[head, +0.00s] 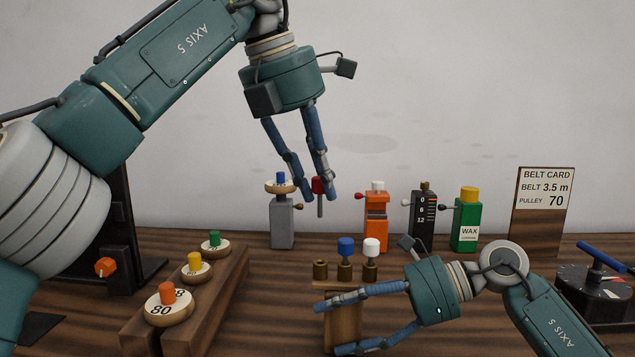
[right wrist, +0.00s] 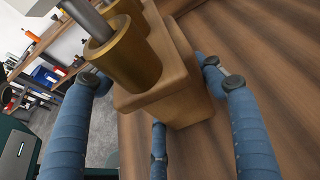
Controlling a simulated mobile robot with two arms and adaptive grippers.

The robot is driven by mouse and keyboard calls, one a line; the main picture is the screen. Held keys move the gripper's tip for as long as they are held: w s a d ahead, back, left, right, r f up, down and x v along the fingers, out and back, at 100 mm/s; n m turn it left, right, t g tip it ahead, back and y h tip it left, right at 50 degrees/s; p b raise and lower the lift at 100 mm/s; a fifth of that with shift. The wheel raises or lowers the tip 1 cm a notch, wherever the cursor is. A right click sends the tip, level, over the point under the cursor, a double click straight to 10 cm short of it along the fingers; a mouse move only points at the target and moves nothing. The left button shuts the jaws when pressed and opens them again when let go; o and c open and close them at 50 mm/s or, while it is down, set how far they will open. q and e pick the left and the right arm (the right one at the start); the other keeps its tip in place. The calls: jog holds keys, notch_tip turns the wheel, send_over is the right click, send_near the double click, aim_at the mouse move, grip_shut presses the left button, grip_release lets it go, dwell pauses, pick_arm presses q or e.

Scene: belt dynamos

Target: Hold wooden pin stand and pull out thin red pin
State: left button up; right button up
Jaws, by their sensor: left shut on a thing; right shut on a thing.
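The wooden pin stand (head: 343,330) stands upright on the table with three brass sockets in a row on top. The left socket (head: 320,269) is empty. A blue-headed pin (head: 346,244) and a white-headed pin (head: 371,246) stand in the other two. My right gripper (head: 333,328) is shut on the stand from the right; in the right wrist view its fingers flank the wooden body (right wrist: 188,108). My left gripper (head: 315,194) is shut on the thin red pin (head: 319,203), holding it roughly upright in the air, clear above the empty socket.
A wooden rack (head: 215,303) with numbered pulleys is at left. A belt card (head: 542,215) and dial device (head: 595,295) are at right.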

jog(key=shift+r, duration=0.15)
jog(key=o, duration=1.8)
jog(key=shift+s, duration=0.1)
jog(key=shift+c, duration=0.2)
jog(key=shift+d, duration=0.15)
